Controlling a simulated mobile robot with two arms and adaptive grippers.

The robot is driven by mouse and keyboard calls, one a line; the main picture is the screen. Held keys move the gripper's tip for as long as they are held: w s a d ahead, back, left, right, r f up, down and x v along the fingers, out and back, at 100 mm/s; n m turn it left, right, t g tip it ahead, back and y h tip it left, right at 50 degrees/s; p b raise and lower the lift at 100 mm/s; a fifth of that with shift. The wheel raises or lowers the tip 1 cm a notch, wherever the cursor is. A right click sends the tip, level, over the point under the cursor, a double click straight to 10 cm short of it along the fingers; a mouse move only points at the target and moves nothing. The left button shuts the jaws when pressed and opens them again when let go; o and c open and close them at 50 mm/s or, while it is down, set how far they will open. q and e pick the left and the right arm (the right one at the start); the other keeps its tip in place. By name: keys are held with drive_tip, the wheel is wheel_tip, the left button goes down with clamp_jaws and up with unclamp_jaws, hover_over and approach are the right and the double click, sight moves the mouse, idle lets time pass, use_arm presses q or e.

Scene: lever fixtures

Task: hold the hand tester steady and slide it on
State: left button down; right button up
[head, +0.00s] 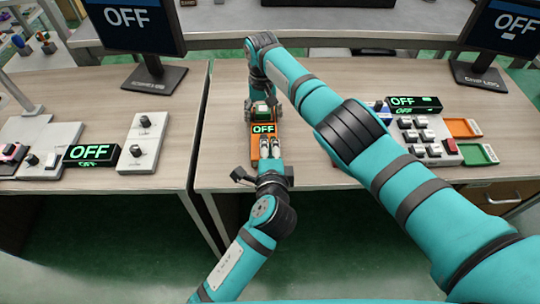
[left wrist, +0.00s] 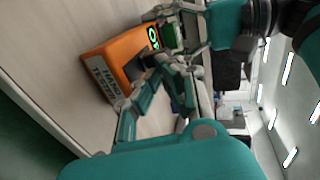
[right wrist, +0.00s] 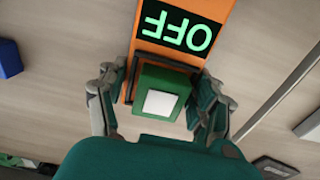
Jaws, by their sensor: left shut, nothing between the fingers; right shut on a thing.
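The hand tester is an orange box (left wrist: 105,78) whose screen reads OFF (head: 263,129), with a green block (right wrist: 165,92) bearing a white square at its far end. It lies on the middle table. My right gripper (right wrist: 160,97) is shut on the green block, one finger at each side. It reaches in from the far side in the head view (head: 262,106). My left gripper (head: 271,150) is shut with nothing between its fingers, at the near end of the tester and partly covering it. In the left wrist view its fingertips (left wrist: 165,68) are close to the orange body; contact is unclear.
A panel of several buttons (head: 420,137) with an OFF display and green and orange trays (head: 478,153) stands at right. Lever fixtures (head: 143,140) stand on the left table. Monitors stand at the back. My right arm crosses over the table.

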use_arm(q)
drive_tip(key=shift+w, duration=0.85)
drive_tip(key=shift+s, duration=0.1)
drive_tip(key=s, duration=0.4)
drive_tip(key=shift+s, duration=0.35)
drive_tip(key=v, duration=0.9)
drive_tip(key=shift+r, duration=0.25)
drive_tip(key=shift+s, duration=0.1)
use_arm(e)
drive_tip(key=o, duration=1.4)
